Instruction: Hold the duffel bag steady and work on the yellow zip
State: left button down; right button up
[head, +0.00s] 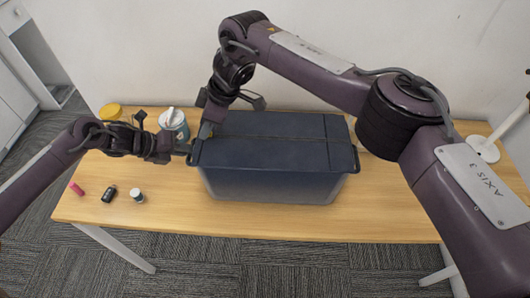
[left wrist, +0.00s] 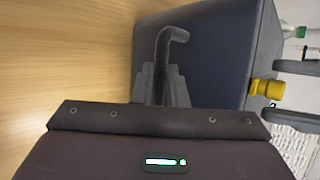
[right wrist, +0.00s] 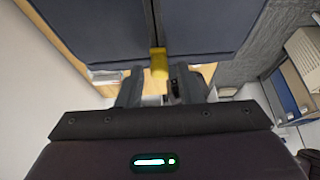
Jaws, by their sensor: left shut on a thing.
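The dark blue duffel bag (head: 285,165) sits on the wooden table, its top seam running left to right. The yellow zip pull (right wrist: 158,63) is at the bag's left end, at the end of the seam; it also shows in the left wrist view (left wrist: 267,88). My left gripper (left wrist: 163,85) is shut on the dark end handle (left wrist: 172,38) at the bag's left end. My right gripper (right wrist: 158,90) is open, its fingers pointing at the pull and spread to either side of it, apart from it.
A teal container (head: 174,126) and a yellow-lidded jar (head: 110,112) stand behind my left arm. A pink item (head: 76,188), a black item (head: 108,194) and a small white-topped bottle (head: 137,195) lie at the front left. A white round base (head: 483,149) stands at the right.

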pick_arm(q)
jog(key=shift+s+f, duration=0.1)
pick_arm(e)
jog(key=shift+v, duration=2.85)
pick_arm(q)
jog(key=c, duration=1.4)
grip_release()
jog(key=shift+o, duration=0.2)
